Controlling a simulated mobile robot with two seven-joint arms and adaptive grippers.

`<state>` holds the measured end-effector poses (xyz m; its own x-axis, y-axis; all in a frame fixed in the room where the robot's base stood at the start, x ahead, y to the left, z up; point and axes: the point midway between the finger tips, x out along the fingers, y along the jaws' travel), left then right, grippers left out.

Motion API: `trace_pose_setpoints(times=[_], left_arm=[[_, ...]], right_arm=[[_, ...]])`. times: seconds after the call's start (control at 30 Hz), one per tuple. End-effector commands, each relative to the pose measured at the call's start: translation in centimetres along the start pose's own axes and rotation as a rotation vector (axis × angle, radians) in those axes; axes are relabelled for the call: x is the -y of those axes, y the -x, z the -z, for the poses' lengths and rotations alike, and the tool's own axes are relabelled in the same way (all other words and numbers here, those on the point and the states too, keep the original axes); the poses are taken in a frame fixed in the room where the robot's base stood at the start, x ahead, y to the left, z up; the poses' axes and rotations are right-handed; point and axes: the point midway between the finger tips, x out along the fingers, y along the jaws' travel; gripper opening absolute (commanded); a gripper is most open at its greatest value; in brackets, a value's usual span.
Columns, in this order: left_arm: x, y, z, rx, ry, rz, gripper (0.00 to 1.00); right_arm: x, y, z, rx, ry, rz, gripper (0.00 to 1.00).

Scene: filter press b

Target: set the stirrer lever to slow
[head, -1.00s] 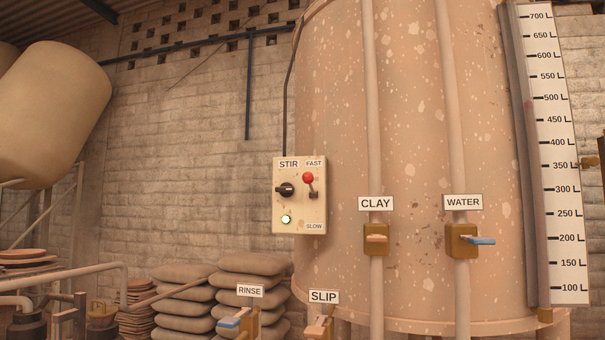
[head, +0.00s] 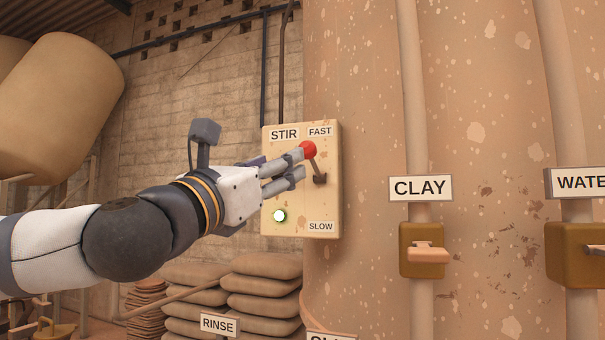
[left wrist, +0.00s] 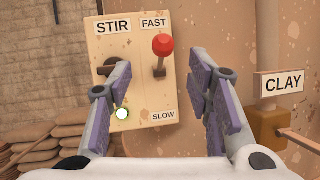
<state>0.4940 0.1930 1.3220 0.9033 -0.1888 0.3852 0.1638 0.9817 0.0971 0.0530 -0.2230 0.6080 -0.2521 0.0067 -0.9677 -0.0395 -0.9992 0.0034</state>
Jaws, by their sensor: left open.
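The stirrer panel (head: 330,210) is a cream box on the tank, marked STIR, FAST at the top and SLOW at the bottom. Its lever has a red knob (head: 309,149) and points up toward FAST. The knob also shows in the left wrist view (left wrist: 163,45), near the FAST label and ahead of the fingers. My left gripper (head: 302,163) is at the panel, its fingertips close to the knob. In the left wrist view my left gripper (left wrist: 166,92) is open, with the lever between its fingers' lines; contact cannot be told. My right gripper is not in view.
A green-white lamp (head: 279,216) glows on the panel. A black knob (left wrist: 106,66) is partly behind the left finger in the wrist view. The CLAY valve (head: 422,250) is to the right. Stacked sacks (head: 262,287) lie below.

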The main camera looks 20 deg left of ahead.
Motion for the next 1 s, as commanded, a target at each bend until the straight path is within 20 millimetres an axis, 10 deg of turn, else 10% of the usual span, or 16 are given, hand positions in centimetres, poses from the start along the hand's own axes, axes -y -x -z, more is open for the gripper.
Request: trace_pose_setpoints(times=[0.4, 0.8, 1.0], left_arm=[[0.2, -9.6, 0.1, -0.003, -0.008, 0.003, 0.46], [0.2, -11.0, 0.3, -0.005, -0.007, 0.004, 0.46], [0.2, -11.0, 0.3, -0.005, -0.008, 0.004, 0.01]], right_arm=[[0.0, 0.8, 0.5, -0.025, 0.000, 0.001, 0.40], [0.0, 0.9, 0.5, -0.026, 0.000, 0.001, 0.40], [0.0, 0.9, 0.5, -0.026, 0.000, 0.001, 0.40]])
